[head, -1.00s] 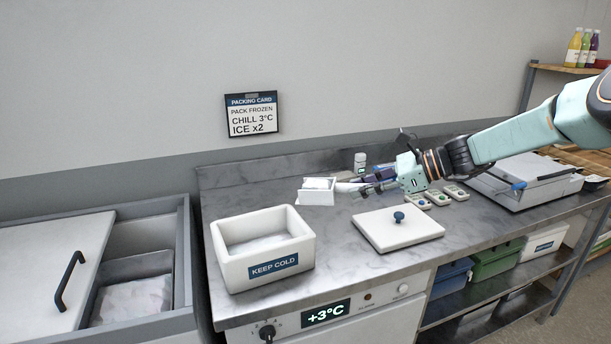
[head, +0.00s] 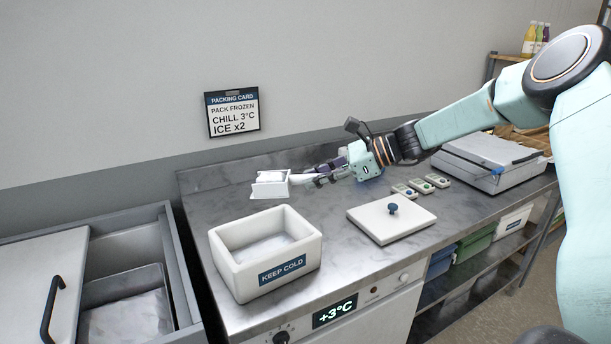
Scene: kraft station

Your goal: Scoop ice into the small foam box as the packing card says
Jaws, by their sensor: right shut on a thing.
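The white foam box (head: 229,263), labelled KEEP COLD, stands open on the counter; a pale layer lies on its floor. Its apparent lid (head: 405,227), white with a blue knob, lies to the right. My right gripper (head: 313,181) is shut on the handle of a white scoop (head: 270,189), behind the box; something white shows in its top. The packing card (head: 232,113) on the wall reads PACK FROZEN, CHILL 3°C, ICE x2. Pale ice (head: 135,318) lies in a grey bin at left. My left gripper is not in view.
A white sliding cover (head: 32,285) with a dark handle covers part of the ice chest. A display (head: 335,311) on the counter front reads +3°C. Small control pads (head: 421,186) and a grey-white appliance (head: 488,160) stand at right. Bins sit on the shelf below.

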